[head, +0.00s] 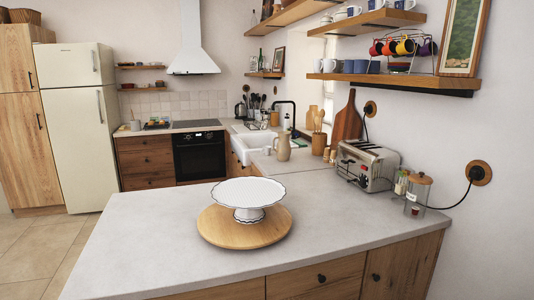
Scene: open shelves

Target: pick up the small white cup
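Several small cups stand on the open wall shelves at the upper right. A white cup (329,66) is near the left end of the lower shelf, with another pale cup close to its left. The cups are small in the picture, and I cannot tell which one the task names. Neither of my grippers is in view.
A white cake stand (249,192) sits on a round wooden board (218,228) on the near counter (130,245). A toaster (367,165) and a glass jar (417,196) stand by the right wall. The lower shelf (400,79) also holds blue mugs, a rack of coloured cups and a picture frame.

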